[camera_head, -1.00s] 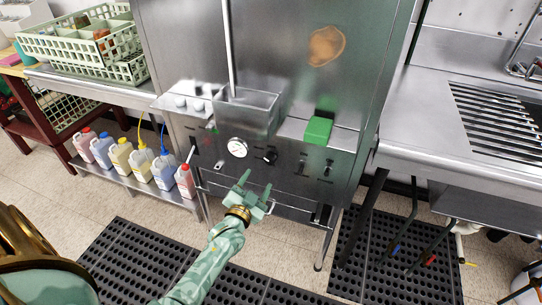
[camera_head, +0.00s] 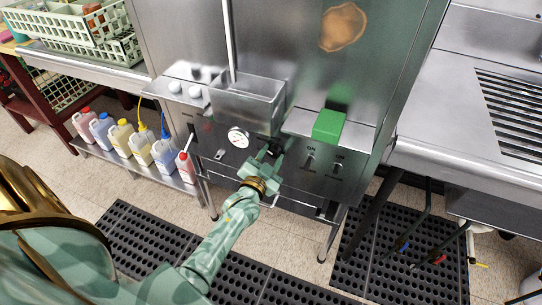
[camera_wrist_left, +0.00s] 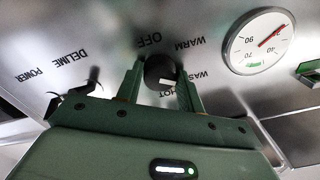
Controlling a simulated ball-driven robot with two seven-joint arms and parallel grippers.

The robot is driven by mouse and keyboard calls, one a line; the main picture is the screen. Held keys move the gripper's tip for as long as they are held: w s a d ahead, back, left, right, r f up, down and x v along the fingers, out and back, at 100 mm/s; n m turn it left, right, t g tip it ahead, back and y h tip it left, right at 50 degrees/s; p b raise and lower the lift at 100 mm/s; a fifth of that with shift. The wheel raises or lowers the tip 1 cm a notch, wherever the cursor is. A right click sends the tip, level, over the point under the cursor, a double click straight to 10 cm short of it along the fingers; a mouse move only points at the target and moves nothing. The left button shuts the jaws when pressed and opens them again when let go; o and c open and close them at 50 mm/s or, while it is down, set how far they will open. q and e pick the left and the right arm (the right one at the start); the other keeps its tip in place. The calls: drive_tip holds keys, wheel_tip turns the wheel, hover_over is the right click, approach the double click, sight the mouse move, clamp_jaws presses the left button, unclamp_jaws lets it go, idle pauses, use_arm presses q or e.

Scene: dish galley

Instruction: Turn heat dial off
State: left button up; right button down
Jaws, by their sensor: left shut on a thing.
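The heat dial (camera_wrist_left: 158,70) is a small dark round knob on the steel front panel. In the left wrist view, the lettering OFF, WARM, WASH and HOT curves around it, upside down. A white mark on the knob is on the side facing the HOT lettering. My left gripper (camera_wrist_left: 160,88) has one green finger on each side of the knob and is shut on it. In the head view my left gripper (camera_head: 270,158) is at the panel, and its fingers partly hide the knob. My right gripper is not in view.
A round temperature gauge (camera_head: 238,138) is beside the dial. A green block (camera_head: 328,126) sits on the ledge at the right. Several jugs (camera_head: 141,144) stand on a low shelf at the left. A steel counter (camera_head: 440,120) is at the right.

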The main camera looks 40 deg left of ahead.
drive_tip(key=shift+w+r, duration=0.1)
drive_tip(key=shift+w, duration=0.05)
use_arm(q)
drive_tip(key=shift+n+p, duration=0.75)
drive_tip(key=shift+n, duration=0.35)
drive_tip(key=n+p, duration=0.1)
drive_tip(key=n, duration=0.1)
drive_tip(key=shift+n, duration=0.3)
drive_tip(key=n+p, duration=0.1)
drive_tip(key=n, duration=0.2)
drive_tip(key=shift+n+p, duration=0.3)
drive_tip(key=n, duration=0.3)
drive_tip(key=shift+n+p, duration=0.3)
drive_tip(key=shift+p, duration=0.1)
drive_tip(key=n, duration=0.2)
drive_tip(key=shift+d+f+n, duration=0.1)
drive_tip(key=shift+n, duration=0.3)
drive_tip(key=n, duration=0.3)
drive_tip(key=shift+n, duration=0.3)
drive_tip(key=n, duration=0.5)
drive_tip(key=shift+n, duration=0.3)
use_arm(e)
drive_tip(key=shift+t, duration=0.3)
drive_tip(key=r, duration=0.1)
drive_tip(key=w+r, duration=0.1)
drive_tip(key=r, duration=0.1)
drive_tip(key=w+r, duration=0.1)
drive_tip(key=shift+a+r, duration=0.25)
use_arm(q)
drive_tip(key=shift+n, duration=0.3)
